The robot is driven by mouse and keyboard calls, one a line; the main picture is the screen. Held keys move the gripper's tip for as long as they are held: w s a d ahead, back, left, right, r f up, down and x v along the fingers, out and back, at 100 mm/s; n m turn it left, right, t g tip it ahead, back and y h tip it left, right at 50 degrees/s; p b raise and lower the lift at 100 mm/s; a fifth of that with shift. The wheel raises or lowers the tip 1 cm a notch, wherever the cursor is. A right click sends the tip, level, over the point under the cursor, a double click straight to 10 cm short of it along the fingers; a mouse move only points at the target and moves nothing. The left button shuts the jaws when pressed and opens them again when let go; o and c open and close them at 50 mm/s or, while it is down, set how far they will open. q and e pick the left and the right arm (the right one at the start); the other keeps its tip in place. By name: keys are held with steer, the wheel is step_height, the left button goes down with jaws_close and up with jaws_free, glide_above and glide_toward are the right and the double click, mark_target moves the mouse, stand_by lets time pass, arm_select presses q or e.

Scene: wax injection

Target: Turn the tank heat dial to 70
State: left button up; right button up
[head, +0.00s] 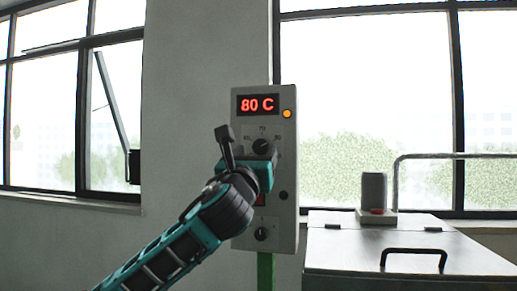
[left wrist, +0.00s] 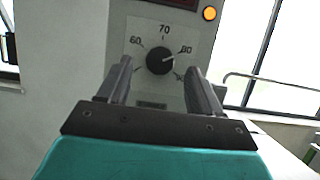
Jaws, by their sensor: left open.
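The tank heat dial (left wrist: 160,61) is a round black knob on a grey control panel (head: 290,160). Its scale reads 60, 70, 80 and a partly hidden higher mark; the pointer line aims near 80. In the head view the dial (head: 262,146) shows just above my left gripper (head: 258,160). The red display (head: 258,105) above it reads 80 C. In the left wrist view my left gripper (left wrist: 162,82) is open, its two fingers on either side of the dial in the picture; I see no contact. My right gripper is not in view.
An orange lamp (head: 287,114) is lit beside the display. A lower dial (head: 261,234) sits near the panel's bottom. A metal tank (head: 410,250) with a black handle stands at the right. Windows and a grey wall lie behind.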

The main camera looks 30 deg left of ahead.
mark_target(260, 147)
arm_select(q)
steer(key=shift+x, duration=1.6)
steer(key=shift+c, duration=0.3)
steer(key=c, duration=1)
steer(key=shift+d, duration=0.1)
